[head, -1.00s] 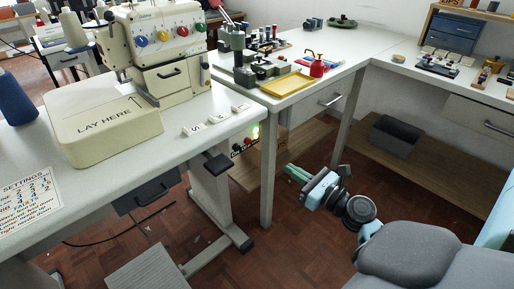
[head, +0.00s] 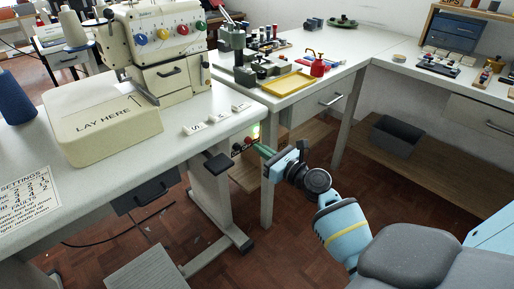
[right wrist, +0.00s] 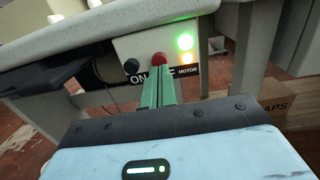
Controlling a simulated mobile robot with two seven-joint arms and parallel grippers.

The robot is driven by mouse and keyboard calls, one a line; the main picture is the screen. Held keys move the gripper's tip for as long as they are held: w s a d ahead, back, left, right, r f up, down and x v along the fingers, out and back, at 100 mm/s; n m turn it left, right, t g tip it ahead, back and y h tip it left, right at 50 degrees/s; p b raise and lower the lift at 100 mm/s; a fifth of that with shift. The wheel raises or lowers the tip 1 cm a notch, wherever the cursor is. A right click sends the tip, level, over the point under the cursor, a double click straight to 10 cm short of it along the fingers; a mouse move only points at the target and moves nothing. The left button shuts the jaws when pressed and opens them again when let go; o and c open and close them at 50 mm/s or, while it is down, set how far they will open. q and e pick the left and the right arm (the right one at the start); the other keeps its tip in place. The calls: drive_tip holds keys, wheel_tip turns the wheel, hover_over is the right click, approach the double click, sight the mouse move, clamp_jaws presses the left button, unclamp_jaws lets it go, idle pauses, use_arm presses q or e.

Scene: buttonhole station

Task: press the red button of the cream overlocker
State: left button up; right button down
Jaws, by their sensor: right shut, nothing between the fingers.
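The cream overlocker (head: 150,68) stands on the pale table at the left in the head view. Its switch box (right wrist: 206,52) hangs under the table edge. My right gripper (right wrist: 158,84) is shut and empty. Its green fingers point at the red button and overlap its lower edge in the picture; I cannot tell whether they touch. It also shows beside the box in the head view (head: 260,148). My left gripper is out of view.
The white table edge (head: 225,125) runs just above the box. A table leg (head: 268,195) stands close to my right gripper. A lower shelf with a cardboard box (right wrist: 277,105) lies beyond. A grey bin (head: 396,137) sits further right.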

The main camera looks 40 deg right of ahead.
sight(249, 140)
drive_tip(key=shift+w+a, duration=0.1)
drive_tip(key=shift+w, duration=0.85)
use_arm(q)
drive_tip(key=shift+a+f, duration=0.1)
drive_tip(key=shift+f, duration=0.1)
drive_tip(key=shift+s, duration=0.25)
use_arm(e)
drive_tip(key=shift+w+r, duration=0.1)
drive_tip(key=shift+w+r, duration=0.1)
drive_tip(key=shift+w, duration=0.55)
drive_tip(key=shift+r, duration=0.15)
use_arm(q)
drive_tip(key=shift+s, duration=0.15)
use_arm(e)
drive_tip(key=shift+w, duration=0.15)
drive_tip(key=shift+a, duration=0.1)
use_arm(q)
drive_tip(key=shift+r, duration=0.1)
